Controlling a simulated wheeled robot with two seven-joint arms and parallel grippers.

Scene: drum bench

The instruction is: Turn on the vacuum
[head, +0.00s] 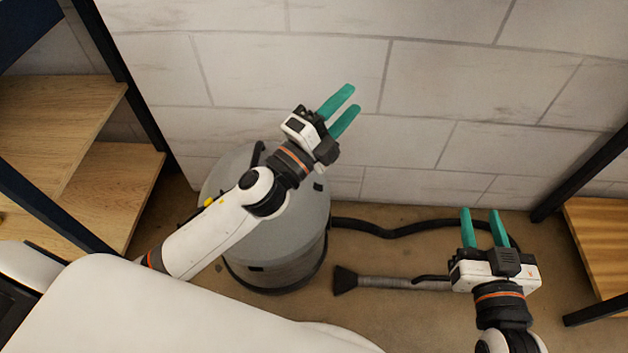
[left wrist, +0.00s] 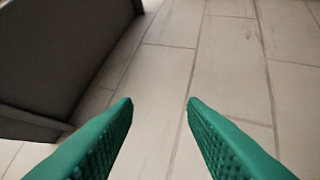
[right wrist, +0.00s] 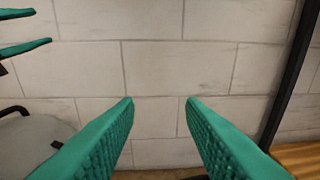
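The vacuum (head: 290,258) is a grey, round canister standing on the floor against the wall. My left arm crosses over it and hides much of its lid. A small dark patch (head: 318,187) shows on the lid's right side; I cannot tell if it is a switch. My left gripper (head: 352,98) is open and empty, above and beyond the vacuum, in front of the wall. My right gripper (head: 481,213) is open and empty, well right of the vacuum. In the right wrist view part of the vacuum (right wrist: 28,145) shows at the lower left.
A black hose (head: 390,231) runs right from the vacuum along the wall. A floor nozzle with a grey tube (head: 385,284) lies on the floor. Wooden shelves (head: 115,190) with dark frames stand left, and another (head: 600,235) right. A large dark surface (left wrist: 70,55) fills the left wrist view's upper left.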

